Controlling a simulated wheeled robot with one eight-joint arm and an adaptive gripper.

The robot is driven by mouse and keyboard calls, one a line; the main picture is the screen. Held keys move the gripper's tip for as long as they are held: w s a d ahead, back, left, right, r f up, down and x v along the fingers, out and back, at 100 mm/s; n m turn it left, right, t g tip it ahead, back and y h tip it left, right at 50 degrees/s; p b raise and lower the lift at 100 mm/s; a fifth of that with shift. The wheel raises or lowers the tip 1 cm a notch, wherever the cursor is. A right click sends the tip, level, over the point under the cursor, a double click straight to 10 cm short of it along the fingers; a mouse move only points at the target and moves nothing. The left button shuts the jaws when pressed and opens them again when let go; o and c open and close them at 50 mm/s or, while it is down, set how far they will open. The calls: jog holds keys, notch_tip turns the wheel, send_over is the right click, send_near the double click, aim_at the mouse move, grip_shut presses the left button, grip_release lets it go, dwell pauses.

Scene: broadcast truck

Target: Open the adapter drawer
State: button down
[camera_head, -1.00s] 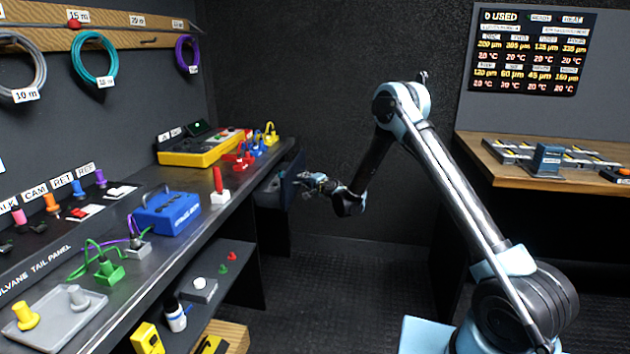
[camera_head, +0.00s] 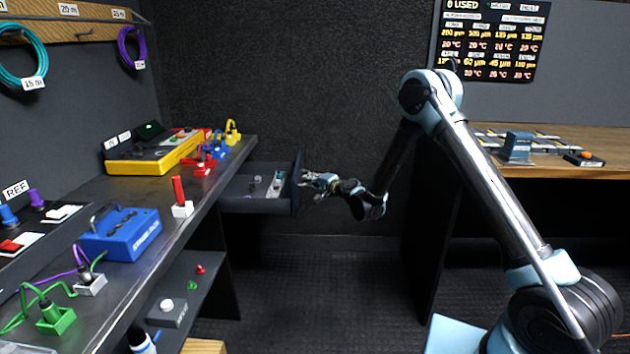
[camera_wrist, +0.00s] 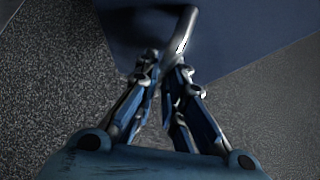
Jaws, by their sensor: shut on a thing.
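The adapter drawer (camera_head: 256,205) stands pulled out from under the far end of the left bench. Small items, including a white and teal one, lie inside it. Its dark blue front panel (camera_head: 298,184) faces my arm and also shows in the wrist view (camera_wrist: 240,35). My gripper (camera_head: 308,184) is at the outer side of that front. In the wrist view my gripper (camera_wrist: 168,58) is shut on the drawer's metal bar handle (camera_wrist: 184,32). The fingertips partly hide the handle.
The left bench (camera_head: 150,215) carries a blue box (camera_head: 122,234), a yellow case (camera_head: 155,154), a red-topped white block (camera_head: 181,205) and several coloured connectors. A wooden-topped table (camera_head: 580,138) stands at right. The floor (camera_head: 320,290) between them is clear.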

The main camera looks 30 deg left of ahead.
jog(key=shift+s+d, duration=0.1)
jog(key=c, duration=1.7)
grip_release()
jog(key=v, duration=1.2)
jog(key=shift+f, duration=0.1)
